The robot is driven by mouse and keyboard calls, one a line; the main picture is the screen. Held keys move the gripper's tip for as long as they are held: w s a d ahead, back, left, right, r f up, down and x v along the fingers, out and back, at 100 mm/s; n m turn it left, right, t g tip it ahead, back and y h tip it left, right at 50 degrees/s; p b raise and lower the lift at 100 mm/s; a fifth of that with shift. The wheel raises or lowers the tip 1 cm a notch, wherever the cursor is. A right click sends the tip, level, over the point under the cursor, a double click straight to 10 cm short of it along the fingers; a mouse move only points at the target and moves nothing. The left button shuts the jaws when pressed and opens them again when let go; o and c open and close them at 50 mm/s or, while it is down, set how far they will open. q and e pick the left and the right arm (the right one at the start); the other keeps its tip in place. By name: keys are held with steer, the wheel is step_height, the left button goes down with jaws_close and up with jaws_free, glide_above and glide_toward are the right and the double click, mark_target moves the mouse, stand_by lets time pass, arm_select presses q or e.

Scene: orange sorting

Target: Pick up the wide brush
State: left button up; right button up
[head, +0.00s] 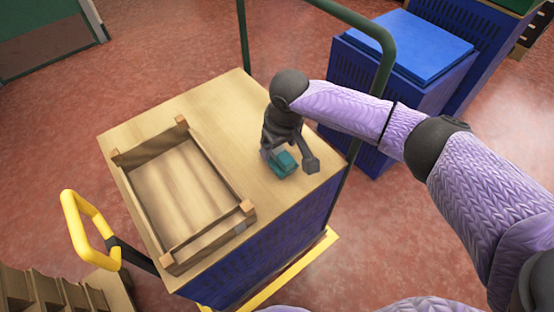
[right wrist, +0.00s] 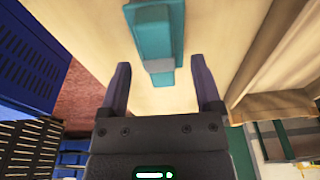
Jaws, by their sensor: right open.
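The wide brush (head: 285,164) appears as a teal block lying on the wooden top of the cart (head: 235,95), right of the wooden crate. In the right wrist view the brush (right wrist: 155,25) shows a teal body with a grey part at its near end. My right gripper (head: 288,160) is over the brush, pointing down, with its fingers open. In the right wrist view, the brush's near end lies between the two finger tips, with gaps on both sides. I cannot tell how high the fingers are above it. My left gripper is out of view.
An empty-looking wooden crate (head: 212,235) takes up the left part of the cart top. A green rail (head: 388,58) rises at the cart's right side. Blue bins (head: 425,42) stand beyond it. A yellow handle (head: 72,215) is at the left. The far part of the top is clear.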

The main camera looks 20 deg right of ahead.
step_height(320, 180, down, 3)
steer(key=shift+w+r+b, duration=0.15)
steer(key=shift+b, duration=0.2)
steer(key=shift+r, duration=0.3)
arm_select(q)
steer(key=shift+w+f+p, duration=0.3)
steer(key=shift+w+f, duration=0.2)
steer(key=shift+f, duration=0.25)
arm_select(e)
steer(key=shift+f, duration=0.1)
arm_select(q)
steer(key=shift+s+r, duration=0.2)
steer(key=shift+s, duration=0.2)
arm_select(e)
steer(key=shift+f, duration=0.15)
steer(key=shift+c, duration=0.2)
steer(key=shift+c, duration=1.1)
steer(key=c, duration=0.7)
steer(key=shift+o, duration=0.2)
